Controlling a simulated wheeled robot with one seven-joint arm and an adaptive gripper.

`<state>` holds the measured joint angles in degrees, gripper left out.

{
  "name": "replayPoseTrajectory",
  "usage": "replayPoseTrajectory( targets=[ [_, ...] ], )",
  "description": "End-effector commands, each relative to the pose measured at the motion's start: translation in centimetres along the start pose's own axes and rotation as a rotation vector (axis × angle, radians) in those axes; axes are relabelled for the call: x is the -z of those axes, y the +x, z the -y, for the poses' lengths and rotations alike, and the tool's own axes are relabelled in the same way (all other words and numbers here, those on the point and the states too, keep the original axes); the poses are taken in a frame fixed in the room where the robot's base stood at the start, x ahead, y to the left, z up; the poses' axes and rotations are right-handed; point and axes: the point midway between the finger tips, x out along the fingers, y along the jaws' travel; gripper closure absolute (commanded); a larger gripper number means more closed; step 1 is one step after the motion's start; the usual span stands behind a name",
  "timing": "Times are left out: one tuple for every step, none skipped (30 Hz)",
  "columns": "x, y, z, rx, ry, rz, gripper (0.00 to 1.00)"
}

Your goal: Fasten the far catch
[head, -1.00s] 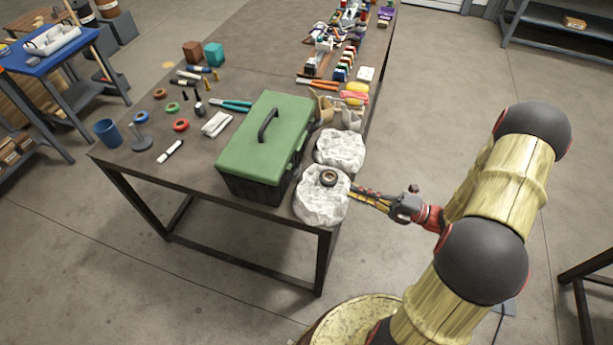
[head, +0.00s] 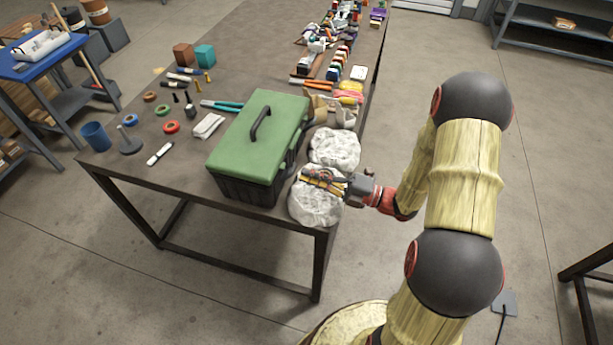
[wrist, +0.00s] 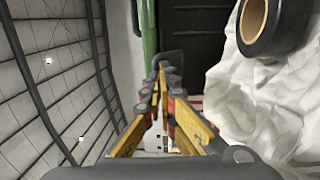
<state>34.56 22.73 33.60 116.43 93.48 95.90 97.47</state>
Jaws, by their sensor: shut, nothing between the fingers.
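The toolbox, with a green lid (head: 255,135) and a black body (head: 240,185), stands near the table's front corner. Its lid lies down on the body. In the wrist view the lid's green edge (wrist: 150,28) and the dark side wall (wrist: 200,40) are ahead of my fingers. A dark bent part (wrist: 172,55) shows on that wall just beyond my fingertips; I cannot tell whether it is the far catch or whether I touch it. My gripper (head: 306,176) is shut and empty, pointing at the toolbox's right side above a white crumpled bag (head: 315,207).
A second white bag (head: 335,149) lies behind the first. A black tape roll (wrist: 272,22) rests on white wrapping close to my fingers.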

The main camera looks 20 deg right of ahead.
Motion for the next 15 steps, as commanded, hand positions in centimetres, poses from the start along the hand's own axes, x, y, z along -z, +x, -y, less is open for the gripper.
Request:
replayPoseTrajectory(
  targets=[
    [0.03,0.44,0.1,0.0,-0.002,-0.002,1.0],
    [0.01,0.65,0.07,0.0,-0.002,-0.001,1.0],
    [0.0,0.86,0.05,0.0,-0.002,-0.001,1.0],
    [0.0,0.98,0.03,0.0,-0.002,-0.001,1.0],
    [-0.01,1.06,0.02,0.0,-0.002,-0.001,1.0],
    [-0.02,1.13,0.0,0.0,-0.002,0.0,1.0],
    [-0.02,1.17,-0.02,0.0,-0.002,0.0,1.0],
    [-0.03,1.19,-0.03,0.0,-0.002,0.0,1.0],
    [-0.03,1.2,-0.04,0.0,-0.002,0.0,1.0],
    [-0.03,1.19,-0.04,0.0,-0.001,0.0,1.0],
    [-0.04,1.19,-0.05,0.0,-0.001,0.0,1.0],
    [-0.04,1.18,-0.05,0.0,-0.001,0.001,1.0],
    [-0.04,1.18,-0.05,0.0,-0.001,0.001,1.0],
    [-0.04,1.18,-0.05,0.0,-0.001,0.0,1.0],
    [-0.04,1.18,-0.05,0.0,-0.001,0.001,1.0]
  ],
)
